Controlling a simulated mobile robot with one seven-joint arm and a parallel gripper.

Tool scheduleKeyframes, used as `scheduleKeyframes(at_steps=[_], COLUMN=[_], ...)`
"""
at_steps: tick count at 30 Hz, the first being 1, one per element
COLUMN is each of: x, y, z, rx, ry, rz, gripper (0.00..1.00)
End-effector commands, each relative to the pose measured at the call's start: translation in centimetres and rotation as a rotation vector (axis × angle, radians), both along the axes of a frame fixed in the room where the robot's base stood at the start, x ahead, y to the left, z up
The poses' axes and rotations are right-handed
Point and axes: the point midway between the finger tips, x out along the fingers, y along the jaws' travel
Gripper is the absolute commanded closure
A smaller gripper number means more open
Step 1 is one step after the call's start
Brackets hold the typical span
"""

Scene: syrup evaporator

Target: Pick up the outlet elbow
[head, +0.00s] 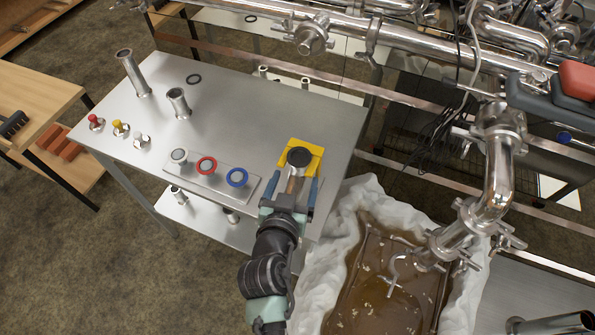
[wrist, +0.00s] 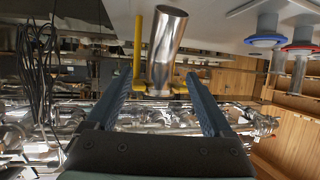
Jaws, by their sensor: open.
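The outlet elbow (head: 298,158), a shiny metal pipe piece with a dark round end, sits at a yellow holder (head: 312,150) near the table's right front corner. In the wrist view its polished tube (wrist: 165,45) stands slightly tilted between my fingers, with yellow holder parts (wrist: 138,45) beside and below it. My gripper (head: 294,186) is open, with one blue finger on each side of the tube. In the wrist view my gripper (wrist: 160,88) shows a gap between each finger and the tube. The far end of the elbow is hidden.
The metal table (head: 235,110) bears a plate (head: 222,184) with grey, red and blue gaskets, two upright pipe pieces (head: 134,75), and small red, yellow and white-topped parts (head: 119,129). A tray of brown liquid (head: 385,290) and overhead piping (head: 497,165) stand close on the right.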

Motion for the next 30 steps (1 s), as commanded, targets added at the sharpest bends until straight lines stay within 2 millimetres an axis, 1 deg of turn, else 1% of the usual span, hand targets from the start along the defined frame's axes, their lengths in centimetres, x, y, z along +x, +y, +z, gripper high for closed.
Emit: scheduleKeyframes(at_steps=[4, 12, 15, 18, 25, 29, 30], x=[0.7, 3.6, 4.4, 4.7, 4.7, 4.7, 4.7], y=[-0.2, -0.7, -0.8, -0.9, -0.9, -0.9, -0.9], z=[-0.3, -1.8, -2.1, -2.3, -2.3, -2.4, -2.4], rx=[0.000, 0.000, 0.000, 0.000, 0.000, 0.000, 0.000], ry=[0.001, 0.000, 0.000, -0.001, 0.000, 0.000, 0.000], rz=[-0.001, -0.001, -0.001, 0.000, 0.000, 0.000, 0.000], gripper=[0.15, 0.15, 0.15, 0.15, 0.15, 0.38, 0.45])
